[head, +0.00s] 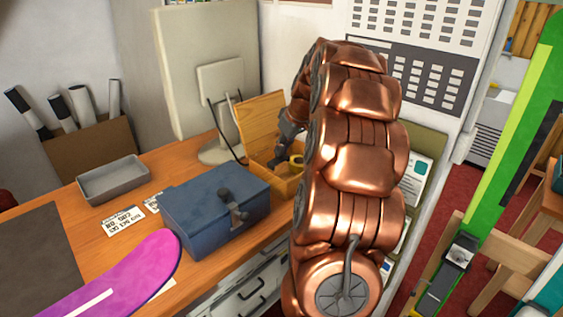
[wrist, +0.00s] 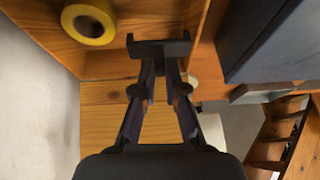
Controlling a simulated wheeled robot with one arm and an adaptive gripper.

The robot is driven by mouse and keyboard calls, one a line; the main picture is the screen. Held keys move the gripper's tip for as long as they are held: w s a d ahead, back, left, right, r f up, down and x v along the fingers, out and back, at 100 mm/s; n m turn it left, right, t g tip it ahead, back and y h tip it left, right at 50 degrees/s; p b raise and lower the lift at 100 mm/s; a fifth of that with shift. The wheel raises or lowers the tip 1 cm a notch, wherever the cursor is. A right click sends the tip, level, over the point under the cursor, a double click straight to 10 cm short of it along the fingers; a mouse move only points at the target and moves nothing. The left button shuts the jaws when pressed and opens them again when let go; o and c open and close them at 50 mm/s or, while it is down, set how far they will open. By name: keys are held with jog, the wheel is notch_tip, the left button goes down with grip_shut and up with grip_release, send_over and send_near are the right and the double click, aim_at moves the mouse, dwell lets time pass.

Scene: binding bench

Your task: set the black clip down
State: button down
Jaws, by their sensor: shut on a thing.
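The clip lies across the fingertips, seen against the wooden box's interior (wrist: 155,18). I cannot tell whether it touches the box. The clip is not distinct in the head view.
A yellow tape roll (wrist: 89,23) lies in the wooden box; it also shows in the head view (head: 296,160). A closed blue box (head: 210,205) stands beside it. A grey tray (head: 113,180), a monitor (head: 219,85) and a purple board (head: 125,275) are on the bench.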

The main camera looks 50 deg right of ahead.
aim_at(282, 161)
notch_tip(282, 161, down, 5)
jog(key=shift+a+p, duration=0.1)
jog(key=shift+p, duration=0.65)
jog(key=shift+f, duration=0.3)
jog(key=shift+f, duration=0.15)
jog(key=c, duration=1.2)
grip_release()
jog(key=b+v, duration=0.4)
jog(key=v, duration=0.8)
